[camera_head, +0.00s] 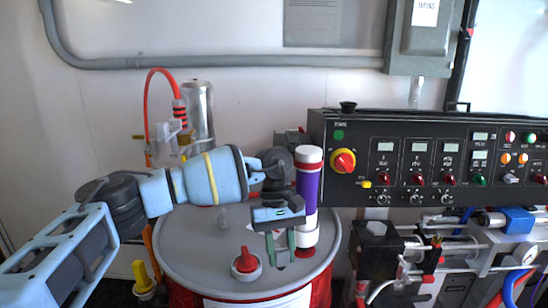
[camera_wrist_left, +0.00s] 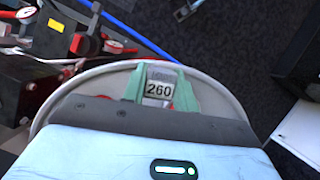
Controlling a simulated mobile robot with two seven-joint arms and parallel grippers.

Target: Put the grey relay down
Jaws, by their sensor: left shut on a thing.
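My left gripper (camera_head: 281,258) points down above the right part of the grey drum lid (camera_head: 195,252). Its green fingers are shut on the grey relay, which is mostly hidden by the fingers in the head view. In the left wrist view the relay (camera_wrist_left: 160,72) sits between the green fingertips (camera_wrist_left: 160,90), with a white label reading 260 facing the camera. The drum lid lies behind and below it there. I cannot tell whether the relay touches the lid. My right gripper is not in view.
A red-and-white cap (camera_head: 246,264) stands on the lid just left of the gripper. A purple-and-white cylinder (camera_head: 308,185) stands close at the right. A black control panel (camera_head: 430,160) and valve fittings (camera_head: 378,250) lie further right.

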